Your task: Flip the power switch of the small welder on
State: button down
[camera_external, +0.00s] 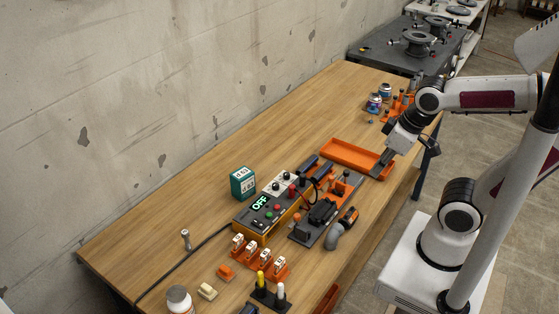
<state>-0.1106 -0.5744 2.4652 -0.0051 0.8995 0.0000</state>
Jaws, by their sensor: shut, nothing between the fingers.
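The small welder (269,208) is a low box with a grey top and orange-yellow side on the wooden table. Its green display reads OFF.
An orange tray (345,153) lies behind the welder. A dark fixture with a grey pipe elbow (336,236) stands to the welder's right. A teal box (242,182) is at its left. Orange holders (262,256) and marker pens (262,281) stand in front.

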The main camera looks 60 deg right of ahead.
jog(key=w, duration=0.1)
jog(key=m, duration=0.1)
send_over(255, 220)
jog(key=s, duration=0.5)
notch_tip(255, 220, down, 7)
jog(key=shift+a, duration=0.15)
jog(key=shift+f, duration=0.15)
jog(key=shift+s+d+x, duration=0.1)
jog(key=shift+s+x, duration=0.05)
jog(key=shift+x, duration=2.1)
jog(key=shift+s+d+x, duration=0.1)
jog(key=shift+s+x, duration=0.05)
jog(key=shift+x, duration=2.1)
jog(key=shift+s+d+x, duration=0.1)
jog(key=shift+s+x, duration=0.05)
jog(key=shift+x, duration=2.15)
jog(key=shift+f, duration=0.2)
